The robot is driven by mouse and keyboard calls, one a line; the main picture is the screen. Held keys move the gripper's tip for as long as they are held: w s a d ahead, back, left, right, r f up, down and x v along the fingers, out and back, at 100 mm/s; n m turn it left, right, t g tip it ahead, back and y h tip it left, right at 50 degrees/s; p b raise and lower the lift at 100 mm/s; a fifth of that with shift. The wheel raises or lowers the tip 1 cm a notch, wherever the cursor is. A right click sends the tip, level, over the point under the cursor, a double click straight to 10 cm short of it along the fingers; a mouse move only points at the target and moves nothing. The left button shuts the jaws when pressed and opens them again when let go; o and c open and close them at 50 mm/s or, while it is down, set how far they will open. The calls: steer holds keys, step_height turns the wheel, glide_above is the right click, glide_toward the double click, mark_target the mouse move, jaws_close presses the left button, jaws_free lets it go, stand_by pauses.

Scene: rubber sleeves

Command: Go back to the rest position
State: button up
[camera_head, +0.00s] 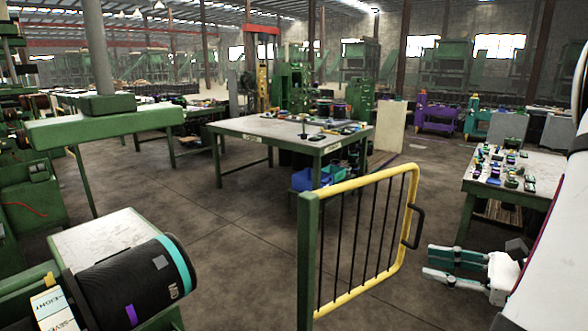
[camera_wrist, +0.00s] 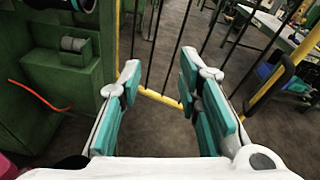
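My gripper (camera_head: 455,267) shows at the lower right of the head view, held level beside the yellow gate and pointing left. In the wrist view my gripper (camera_wrist: 158,85) has its two teal-padded fingers spread wide apart with nothing between them. It is open and empty. A yellow gate (camera_head: 352,186) with black bars and a black handle stands left of it in the head view. The gate's bars (camera_wrist: 172,45) also show ahead of the fingers in the wrist view. I cannot tell how near they are.
A green post (camera_head: 307,262) carries the gate. A black roll (camera_head: 140,285) lies on a machine at the lower left. A work table (camera_head: 255,127) stands in the middle and a table with small items (camera_head: 540,172) at the right. The floor (camera_head: 215,235) between is clear.

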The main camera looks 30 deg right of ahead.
steer(key=w+a+r+n+g+y+p, duration=0.1)
steer(key=a+r+n+g+y, duration=0.1)
steer(key=a+n+g, duration=0.6)
steer(key=w+a+r+n+g+y+p, duration=0.1)
steer(key=w+a+r+n+g, duration=0.3)
steer(key=a, duration=0.8)
steer(key=s+a+r+n+h+p, duration=0.1)
steer(key=s+a+n+h, duration=0.3)
steer(key=n, duration=0.4)
steer(key=s+a+r+n+t+h+p, duration=0.1)
steer(key=s+a+r+n+h, duration=0.3)
steer(key=n, duration=0.5)
steer(key=shift+s+a+t+h, duration=0.3)
steer(key=shift+s+a+h, duration=0.2)
steer(key=shift+a, duration=0.1)
